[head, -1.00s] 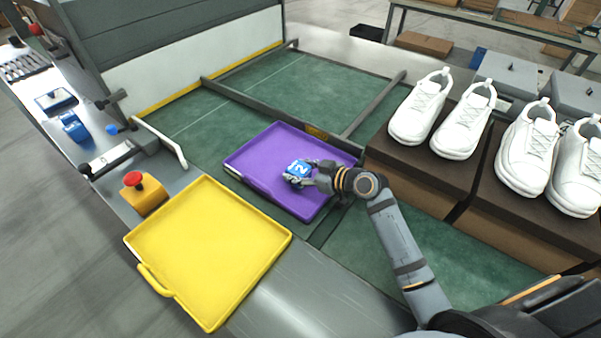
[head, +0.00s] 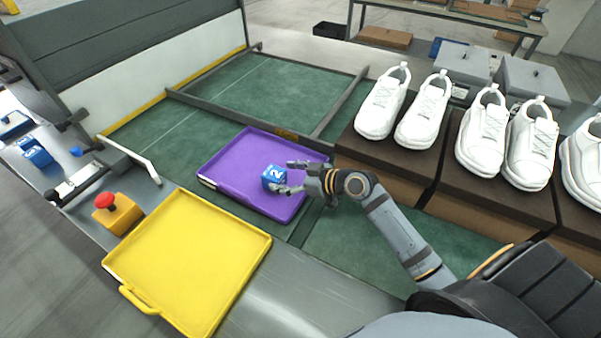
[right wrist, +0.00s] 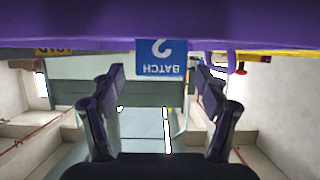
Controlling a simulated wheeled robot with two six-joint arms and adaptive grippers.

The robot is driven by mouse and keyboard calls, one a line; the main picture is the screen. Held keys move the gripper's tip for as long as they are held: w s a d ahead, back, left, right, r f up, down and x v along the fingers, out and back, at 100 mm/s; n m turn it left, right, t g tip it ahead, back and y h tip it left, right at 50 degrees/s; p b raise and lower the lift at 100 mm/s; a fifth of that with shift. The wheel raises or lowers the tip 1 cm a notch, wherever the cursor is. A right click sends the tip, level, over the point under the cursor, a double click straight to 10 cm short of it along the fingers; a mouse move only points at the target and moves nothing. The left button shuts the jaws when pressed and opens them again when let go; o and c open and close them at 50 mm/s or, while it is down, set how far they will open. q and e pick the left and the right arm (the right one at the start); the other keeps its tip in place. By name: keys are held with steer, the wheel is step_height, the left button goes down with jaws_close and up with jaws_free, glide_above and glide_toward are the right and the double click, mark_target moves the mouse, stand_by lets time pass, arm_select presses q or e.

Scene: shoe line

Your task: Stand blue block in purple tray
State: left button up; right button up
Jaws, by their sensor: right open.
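The blue block (head: 273,177), with a "2" on its label, rests in the purple tray (head: 232,189), right of its middle. In the right wrist view the block (right wrist: 161,58) shows its "BATCH 2" face, upside down in that picture, against the purple tray (right wrist: 80,32) across the top. My right gripper (head: 291,176) is open, reaching in over the tray from the right. Its spread fingers (right wrist: 160,77) lie to either side of the block with clear gaps. My left gripper is not in view.
A yellow tray (head: 190,262) lies in front of the purple tray. A red-topped button box (head: 117,212) stands to the left. White shoes (head: 423,110) on brown boxes stand close on the right. Green belt (head: 285,95) behind the purple tray is free.

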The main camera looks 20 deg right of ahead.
steer(key=p+v, duration=0.3)
steer(key=v, duration=0.4)
steer(key=shift+r, duration=0.15)
steer(key=shift+s+d, duration=0.2)
steer(key=shift+s, duration=0.05)
